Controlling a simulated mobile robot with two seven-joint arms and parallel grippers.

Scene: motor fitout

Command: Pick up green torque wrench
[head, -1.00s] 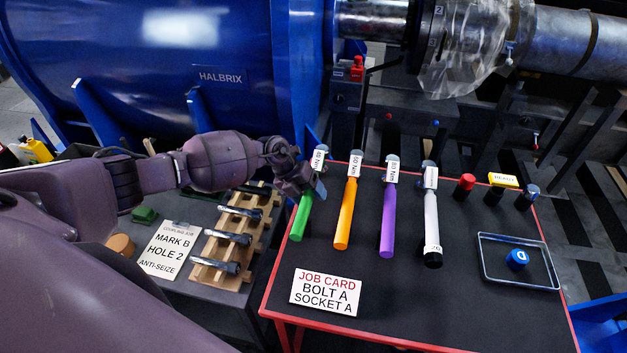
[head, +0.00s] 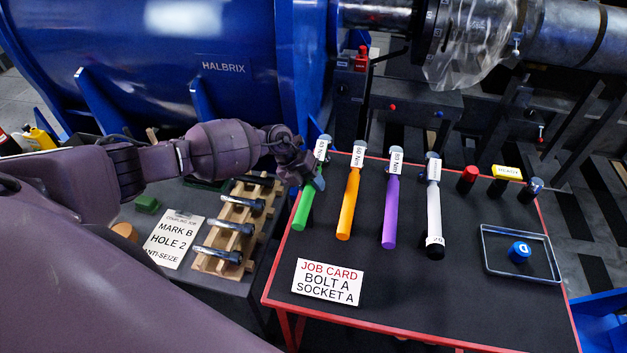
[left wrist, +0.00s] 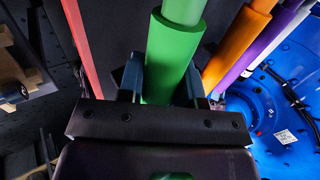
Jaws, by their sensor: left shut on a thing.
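The green torque wrench (head: 303,209) is at the left end of a row of wrenches on the dark, red-edged table (head: 420,310). Its label and grey head show beyond my gripper. My left gripper (head: 314,180) is shut on its upper part, reaching in from the left. In the left wrist view the green handle (left wrist: 173,52) lies between the two fingers (left wrist: 160,82). I cannot tell whether the wrench touches the table. My right gripper is in neither view.
Orange (head: 348,205), purple (head: 390,215) and white (head: 434,210) wrenches lie to the right. A job card (head: 327,283) lies in front. A tray (head: 500,270) holds a blue socket (head: 519,252). A wooden bolt rack (head: 208,263) stands left; the blue motor (head: 180,70) stands behind.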

